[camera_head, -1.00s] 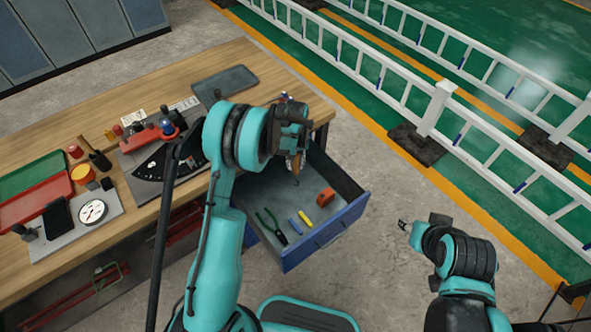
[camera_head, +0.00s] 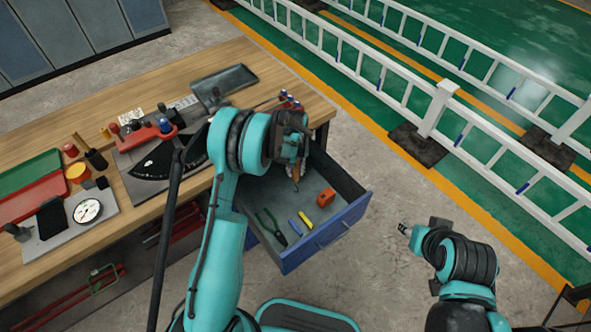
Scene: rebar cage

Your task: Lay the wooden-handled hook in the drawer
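My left gripper (camera_head: 295,161) hangs over the back part of the open drawer and is mostly hidden behind its own wrist. It appears shut on the wooden-handled hook (camera_head: 296,172), whose brown handle and thin dark tip point down into the drawer. I cannot tell whether the tip touches the drawer floor. The blue drawer (camera_head: 318,246) has a grey floor and is pulled out from the bench. My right gripper (camera_head: 403,229) is off to the right of the drawer, above the floor, far from the hook; its fingers are too small to read.
In the drawer lie green-handled pliers (camera_head: 271,227), a blue piece (camera_head: 295,227), a yellow piece (camera_head: 305,217) and an orange block (camera_head: 326,197). The wooden bench (camera_head: 150,215) carries a dial gauge (camera_head: 88,211), trays and tools. A white railing (camera_head: 436,108) stands beyond.

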